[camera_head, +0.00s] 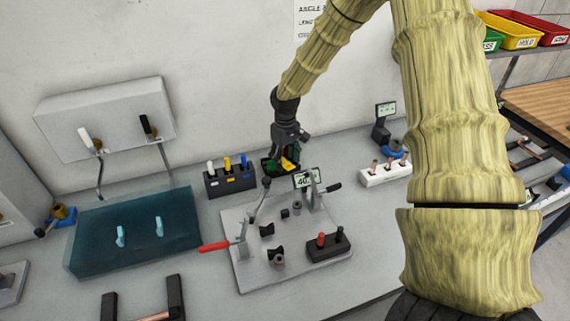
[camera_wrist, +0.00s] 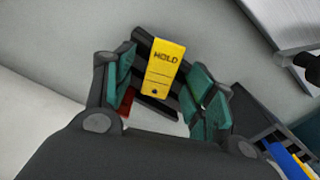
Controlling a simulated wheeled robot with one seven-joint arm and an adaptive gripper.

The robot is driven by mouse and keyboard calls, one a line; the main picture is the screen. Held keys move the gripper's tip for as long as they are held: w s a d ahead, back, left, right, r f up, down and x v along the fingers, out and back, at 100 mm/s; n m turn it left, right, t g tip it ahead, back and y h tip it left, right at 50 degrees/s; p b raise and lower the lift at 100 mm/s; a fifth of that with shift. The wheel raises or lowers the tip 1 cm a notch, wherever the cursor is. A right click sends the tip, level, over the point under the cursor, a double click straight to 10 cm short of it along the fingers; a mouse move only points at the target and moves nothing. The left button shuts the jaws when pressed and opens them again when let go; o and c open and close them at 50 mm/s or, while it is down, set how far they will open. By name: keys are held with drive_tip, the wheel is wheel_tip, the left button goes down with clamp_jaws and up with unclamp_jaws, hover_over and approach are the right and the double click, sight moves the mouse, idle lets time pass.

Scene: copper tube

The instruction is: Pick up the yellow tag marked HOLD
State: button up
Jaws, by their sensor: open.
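The yellow tag (camera_wrist: 165,68) marked HOLD shows clearly in the wrist view, tilted in the picture. It stands against a small black holder (camera_wrist: 146,45), and its yellow also shows in the head view (camera_head: 288,164). My gripper (camera_head: 284,153) is over the holder with its jaws open. In the wrist view one teal-padded finger is left of the tag and the other is right of it. The right pad is very close to the tag's edge; I cannot tell whether they touch. A bit of a red tag (camera_wrist: 127,101) shows beside the left finger, partly hidden.
A black block with white, blue and yellow-topped pieces (camera_head: 230,181) stands just left of the holder. A grey fixture plate (camera_head: 245,270) with clamps and a small display (camera_head: 307,179) lies in front. The wall (camera_head: 215,60) is close behind. Coloured bins (camera_head: 519,31) sit at the upper right.

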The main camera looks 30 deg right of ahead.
drive_tip(key=shift+f, duration=0.15)
drive_tip(key=c, duration=0.8)
drive_tip(key=shift+c, duration=0.2)
